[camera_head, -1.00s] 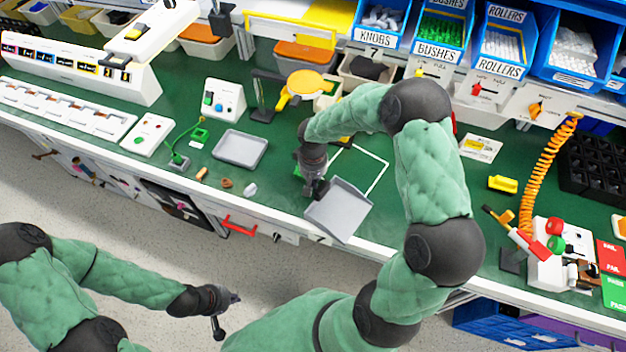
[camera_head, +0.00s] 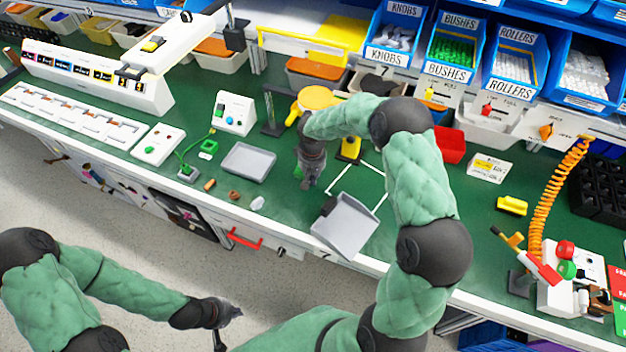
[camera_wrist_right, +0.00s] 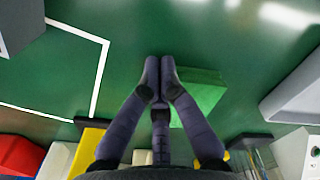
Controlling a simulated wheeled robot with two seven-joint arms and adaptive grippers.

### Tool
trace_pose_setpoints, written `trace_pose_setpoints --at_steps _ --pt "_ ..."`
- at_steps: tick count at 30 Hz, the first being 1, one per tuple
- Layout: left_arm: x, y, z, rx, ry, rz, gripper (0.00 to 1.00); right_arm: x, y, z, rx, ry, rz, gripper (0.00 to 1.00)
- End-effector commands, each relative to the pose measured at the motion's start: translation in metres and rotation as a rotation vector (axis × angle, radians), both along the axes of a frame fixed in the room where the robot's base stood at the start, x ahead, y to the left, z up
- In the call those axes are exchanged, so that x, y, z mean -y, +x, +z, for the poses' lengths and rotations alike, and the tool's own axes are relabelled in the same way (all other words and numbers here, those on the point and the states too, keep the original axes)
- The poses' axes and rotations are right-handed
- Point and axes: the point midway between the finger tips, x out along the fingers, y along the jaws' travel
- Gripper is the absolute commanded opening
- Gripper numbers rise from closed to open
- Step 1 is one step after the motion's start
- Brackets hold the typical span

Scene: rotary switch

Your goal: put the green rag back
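The green rag (camera_wrist_right: 205,92) looks like a small folded green pad on the green bench top. In the right wrist view it lies just right of my right gripper's fingertips (camera_wrist_right: 160,68), partly hidden behind one finger. The fingertips are together with nothing visible between them; I cannot tell whether they touch the rag. In the head view a bit of the rag (camera_head: 298,172) shows left of my right gripper (camera_head: 310,186), which points down at the bench. My left gripper (camera_head: 226,318) hangs low in front of the bench, away from everything; its fingers are too small to read.
A grey scoop (camera_head: 346,226) lies at the bench's front edge, right of my right gripper, by a white outline (camera_head: 372,168). A grey tray (camera_head: 248,162) lies to the left. A yellow round-topped item (camera_head: 316,98) stands behind. Blue bins (camera_head: 455,50) line the back.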

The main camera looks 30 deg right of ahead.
Motion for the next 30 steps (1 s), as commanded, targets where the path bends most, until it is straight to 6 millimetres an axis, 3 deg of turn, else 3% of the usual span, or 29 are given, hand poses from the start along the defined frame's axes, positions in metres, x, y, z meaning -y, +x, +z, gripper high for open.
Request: trace_pose_setpoints --at_steps 11,24,30 --pt "0.0 0.0 0.011 0.0 0.0 0.0 0.0 0.0 0.001 0.016 0.001 0.0 0.0 0.0" --pt "0.0 0.0 0.055 0.0 0.0 0.0 0.0 0.002 0.005 0.086 0.002 0.0 0.002 0.0" --pt "0.0 0.0 0.064 0.0 0.0 0.0 0.0 0.002 0.004 0.1 -0.001 0.0 0.002 0.0"
